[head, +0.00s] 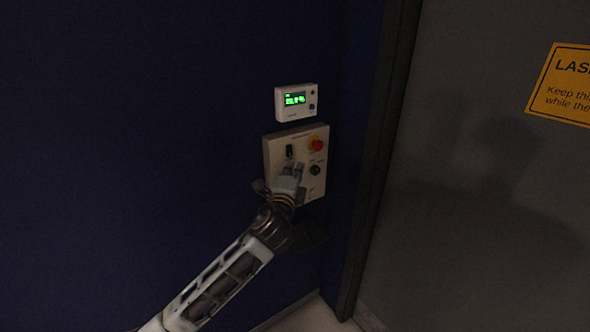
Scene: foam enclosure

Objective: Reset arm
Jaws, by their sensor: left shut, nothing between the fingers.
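My left arm comes in from the lower left in the head view, and its gripper (291,172) is in front of a pale control panel (318,187) on the dark blue wall. The gripper is shut and empty, and it hides the lower left part of the panel. I cannot tell whether the fingertips touch the panel. My right gripper is not in view.
A white box with a green lit display (295,99) is mounted above the panel. A dark vertical frame (382,150) stands right of it, beside a grey door or wall (470,230) with a yellow warning sign (562,84). The blue wall (130,130) at left is bare.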

